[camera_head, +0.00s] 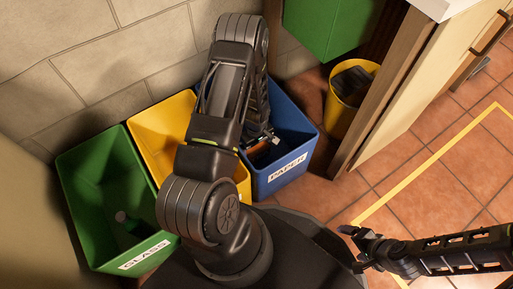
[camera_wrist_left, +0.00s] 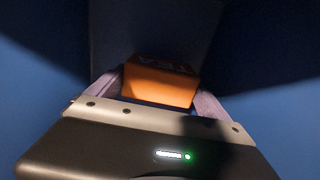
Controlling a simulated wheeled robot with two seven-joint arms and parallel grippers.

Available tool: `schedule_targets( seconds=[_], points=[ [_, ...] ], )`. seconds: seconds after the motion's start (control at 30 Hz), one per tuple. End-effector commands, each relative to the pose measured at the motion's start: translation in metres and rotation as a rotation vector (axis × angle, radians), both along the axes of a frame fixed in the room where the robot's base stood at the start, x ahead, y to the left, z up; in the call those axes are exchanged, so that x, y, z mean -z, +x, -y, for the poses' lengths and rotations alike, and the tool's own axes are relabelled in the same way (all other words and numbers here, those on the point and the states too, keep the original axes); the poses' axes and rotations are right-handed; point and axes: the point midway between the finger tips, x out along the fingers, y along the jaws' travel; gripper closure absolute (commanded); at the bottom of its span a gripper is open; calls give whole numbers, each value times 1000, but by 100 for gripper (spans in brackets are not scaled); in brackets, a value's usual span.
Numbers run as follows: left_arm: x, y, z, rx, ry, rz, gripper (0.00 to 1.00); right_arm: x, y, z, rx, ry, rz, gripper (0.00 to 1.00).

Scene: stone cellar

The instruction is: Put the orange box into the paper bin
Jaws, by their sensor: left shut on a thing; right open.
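The orange box (camera_wrist_left: 158,87) has dark lettering on its top edge and sits between the fingers of my left gripper (camera_wrist_left: 155,92) in the left wrist view. The blue paper bin (camera_head: 292,176) has a white PAPER label. Its dark blue inner walls (camera_wrist_left: 40,95) surround the box in the left wrist view. In the head view my left gripper (camera_head: 262,147) is down inside the paper bin's opening, and my arm hides much of it and the box. My right gripper (camera_head: 350,248) is open and empty at the lower right, away from the bins.
A yellow bin (camera_head: 150,125) stands left of the paper bin, partly behind my arm. A green GLASS bin (camera_head: 90,190) with a dark bottle stands further left. A small yellow bucket (camera_head: 342,115) stands behind a wooden panel. Tiled floor (camera_head: 440,185) is clear at the right.

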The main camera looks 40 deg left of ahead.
Motion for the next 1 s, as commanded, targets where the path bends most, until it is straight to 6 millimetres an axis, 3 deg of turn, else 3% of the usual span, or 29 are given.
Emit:
schedule_targets(
  seconds=[0.3,0.33,0.43,0.77,1.0],
  points=[
    [6,0,0,0,0,0,48,6,1,0,1,-1,4,13],
    [6,0,0,0,0,0,8,6,1,0,1,-1,4,13],
    [6,0,0,0,0,0,0,6,1,0,1,-1,4,13],
    [3,0,0,0,0,0,0,3,1,0,1,-1,3,13],
    [-25,1,0,0,1,1,0,-16,-2,0,-3,1,-4,13]
  ],
)
